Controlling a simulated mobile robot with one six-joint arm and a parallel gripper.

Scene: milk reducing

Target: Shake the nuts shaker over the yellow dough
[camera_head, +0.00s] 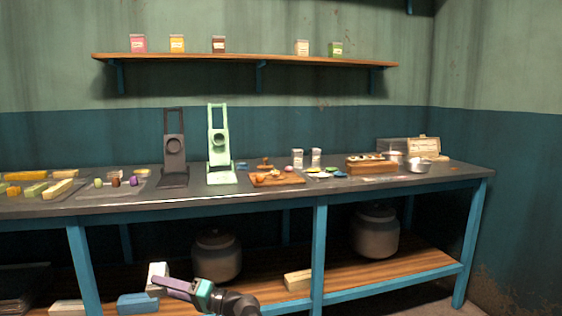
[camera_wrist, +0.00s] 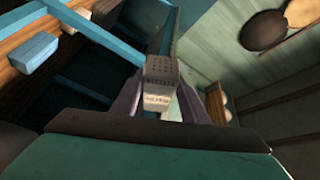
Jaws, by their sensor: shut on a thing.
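My gripper (camera_head: 172,285) is low in front of the counter and shut on a white box-shaped shaker (camera_head: 157,277). In the wrist view the shaker (camera_wrist: 159,82) sits between the two purple fingers, with dark holes in one end and a label too small to read. The shaker is below counter height, apart from the counter (camera_head: 120,210). Small yellow items are on the counter: a flat one (camera_head: 141,171) at the left and a long bar (camera_head: 25,176) at the far left. I cannot tell which is the yellow dough.
Two similar white shakers (camera_head: 297,158) (camera_head: 316,158) stand behind coloured pieces at the counter's right. A dark press (camera_head: 174,150) and a pale green press (camera_head: 219,150) stand mid-counter. A wooden board (camera_head: 262,182) is near them. Blue legs (camera_head: 319,250) and a lower shelf (camera_head: 390,267) are under the counter.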

